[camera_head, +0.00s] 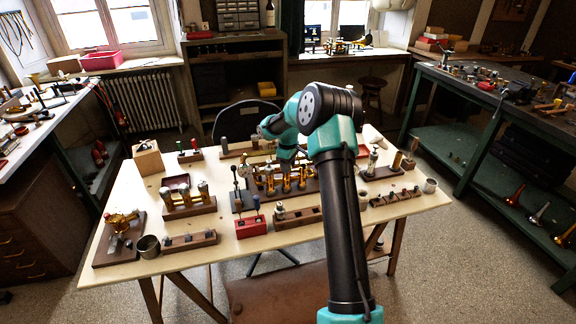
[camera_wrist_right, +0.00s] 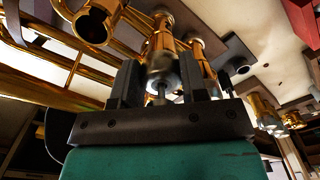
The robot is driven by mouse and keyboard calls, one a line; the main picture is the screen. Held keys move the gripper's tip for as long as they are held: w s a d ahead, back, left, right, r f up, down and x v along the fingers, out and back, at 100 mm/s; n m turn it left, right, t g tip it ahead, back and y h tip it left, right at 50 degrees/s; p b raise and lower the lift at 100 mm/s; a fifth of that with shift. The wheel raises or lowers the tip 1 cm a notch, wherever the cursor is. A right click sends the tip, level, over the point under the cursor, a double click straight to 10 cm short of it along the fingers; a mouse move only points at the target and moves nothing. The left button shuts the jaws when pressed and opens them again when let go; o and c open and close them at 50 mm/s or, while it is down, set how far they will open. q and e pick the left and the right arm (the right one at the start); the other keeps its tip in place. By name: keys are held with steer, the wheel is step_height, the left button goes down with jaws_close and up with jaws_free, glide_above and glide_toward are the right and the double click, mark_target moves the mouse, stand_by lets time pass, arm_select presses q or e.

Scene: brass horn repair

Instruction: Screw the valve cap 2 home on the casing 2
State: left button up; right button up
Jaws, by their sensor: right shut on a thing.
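My right gripper (camera_wrist_right: 160,88) is shut on a silver cap-like part (camera_wrist_right: 161,70), taken to be valve cap 2, in the right wrist view. A brass tube (camera_wrist_right: 162,42), seemingly casing 2, lines up directly with the cap; whether they touch or the thread is engaged I cannot tell. Another brass casing (camera_wrist_right: 207,62) stands close beside it. In the head view the brass valve block (camera_head: 286,184) sits on a dark wooden base near the table's middle. My right wrist is over it, and the fingertips and cap are not clear there. My left gripper is not in view.
Wooden racks of valve parts stand on the pale table (camera_head: 120,222), including one with brass pieces (camera_head: 189,203). A red block (camera_head: 251,228), a metal cup (camera_head: 148,247) and a wooden box (camera_head: 147,157) are also there. My right arm hides part of the table's right side.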

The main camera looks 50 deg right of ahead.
steer(key=m, duration=0.3)
stand_by(0.4)
steer(key=shift+m, duration=0.4)
steer(key=m, duration=0.4)
steer(key=shift+a, duration=0.1)
steer(key=shift+m, duration=0.3)
steer(key=m, duration=0.5)
steer(key=shift+a, duration=0.1)
